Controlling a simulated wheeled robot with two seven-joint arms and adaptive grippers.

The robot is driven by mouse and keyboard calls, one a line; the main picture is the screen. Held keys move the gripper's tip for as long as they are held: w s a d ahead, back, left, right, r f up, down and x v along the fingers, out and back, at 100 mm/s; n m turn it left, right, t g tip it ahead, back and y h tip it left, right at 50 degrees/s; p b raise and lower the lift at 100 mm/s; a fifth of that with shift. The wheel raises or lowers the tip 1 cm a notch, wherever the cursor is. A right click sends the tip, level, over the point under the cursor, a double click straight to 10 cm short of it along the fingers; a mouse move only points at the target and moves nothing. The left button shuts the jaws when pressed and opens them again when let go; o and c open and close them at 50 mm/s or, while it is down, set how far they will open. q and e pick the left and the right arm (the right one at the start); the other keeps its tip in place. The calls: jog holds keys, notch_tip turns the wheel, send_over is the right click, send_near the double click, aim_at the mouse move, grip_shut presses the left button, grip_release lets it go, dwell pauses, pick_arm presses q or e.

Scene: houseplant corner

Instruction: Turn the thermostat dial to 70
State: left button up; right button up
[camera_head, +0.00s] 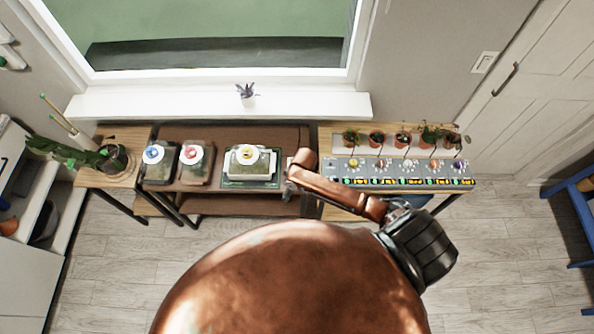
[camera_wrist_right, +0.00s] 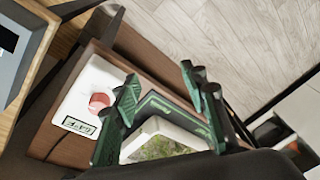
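The thermostat (camera_wrist_right: 82,88) is a white box on the brown bench, at the left in the right wrist view. Its round red dial (camera_wrist_right: 99,103) stands out from the face, and a small display (camera_wrist_right: 78,125) sits beside it; I cannot read its figures surely. My right gripper (camera_wrist_right: 164,98) is open and empty, its dark green fingers spread apart. In the head view my right arm reaches to the bench's right end and largely hides the thermostat. My left gripper is not in view.
A white-lidded terrarium (camera_head: 248,165) with a yellow knob stands on a green tray beside the thermostat. Two more jars (camera_head: 160,163) (camera_head: 196,163) stand farther left. A right-hand table holds potted plants (camera_head: 376,138) and a grey panel (camera_head: 400,170). A cactus stands at far left.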

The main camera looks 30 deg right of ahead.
jog(key=shift+g+h, duration=0.6)
jog(key=shift+g, duration=0.1)
jog(key=w+d+r, duration=0.1)
jog(key=w+d, duration=0.1)
jog(key=w+d+r, duration=0.2)
jog(key=w, duration=0.1)
jog(key=w+d+r, duration=0.2)
jog(key=d, duration=0.1)
jog(key=shift+w+d+p, duration=0.1)
jog(key=shift+w+p, duration=0.1)
jog(key=shift+p, duration=0.15)
jog(key=shift+w+d, duration=0.15)
jog(key=shift+d, duration=0.1)
notch_tip(320, 180, down, 8)
jog(key=shift+a+r, duration=0.1)
jog(key=shift+r, duration=0.15)
grip_shut()
